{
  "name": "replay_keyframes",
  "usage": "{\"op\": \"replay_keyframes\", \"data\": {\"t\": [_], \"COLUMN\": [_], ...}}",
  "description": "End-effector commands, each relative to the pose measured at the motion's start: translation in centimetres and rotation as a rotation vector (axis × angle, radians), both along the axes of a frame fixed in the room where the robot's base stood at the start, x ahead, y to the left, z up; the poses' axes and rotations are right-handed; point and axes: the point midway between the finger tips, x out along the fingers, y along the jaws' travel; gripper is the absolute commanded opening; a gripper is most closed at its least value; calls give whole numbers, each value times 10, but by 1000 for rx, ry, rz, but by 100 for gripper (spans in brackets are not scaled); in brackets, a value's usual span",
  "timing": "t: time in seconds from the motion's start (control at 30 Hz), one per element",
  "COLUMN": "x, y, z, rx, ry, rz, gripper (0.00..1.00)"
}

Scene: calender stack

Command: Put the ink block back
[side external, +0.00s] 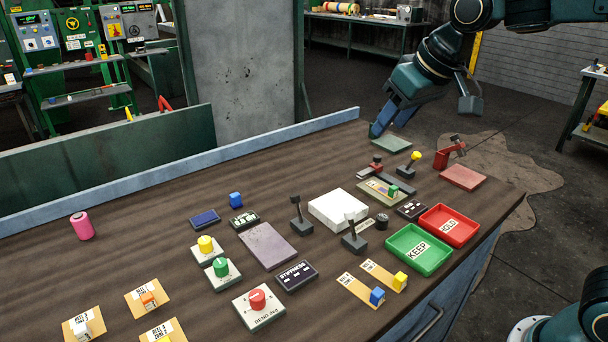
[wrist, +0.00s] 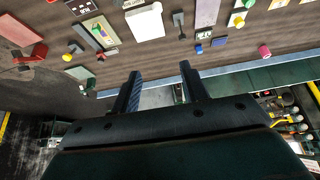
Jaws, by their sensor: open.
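My gripper (side external: 388,124) is open and empty above the far edge of the table, near a flat green pad (side external: 391,143). Its two fingers (wrist: 160,78) show apart in the wrist view. I cannot tell which block is the ink block. A blue block (side external: 235,199) sits loose at the back left of the table. A green block (side external: 392,190) sits on a pale card (side external: 374,192). Another blue block (side external: 377,297) and a yellow block (side external: 400,281) sit on tan cards at the front. An orange block (side external: 148,299) and a white block (side external: 82,330) sit on cards front left.
A green KEEP tray (side external: 393,261) and a red HOLD tray (side external: 431,218) stand at the right. A white box (side external: 337,208), upright levers (side external: 301,215) and button boxes (side external: 258,306) fill the middle. A pink roll (side external: 82,226) stands at the left. A low blue rail (side external: 135,186) runs along the back.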

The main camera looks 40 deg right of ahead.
Motion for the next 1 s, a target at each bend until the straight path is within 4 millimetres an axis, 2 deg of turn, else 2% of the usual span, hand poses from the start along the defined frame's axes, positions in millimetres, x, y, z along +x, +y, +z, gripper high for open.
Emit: {"op": "replay_keyframes", "data": {"t": [0.03,0.27,0.4,0.6,0.8,1.0], "x": [-17,-84,-123,-171,-196,-201], "y": [-5,-20,-26,-31,-33,-33], "z": [2,-6,-17,-37,-52,-55], "rx": [0,0,-2,-5,-7,-7], "ry": [-3,2,6,10,14,16], "rz": [-2,-1,0,1,4,5], "gripper": [45,45,45,45,45,45]}}
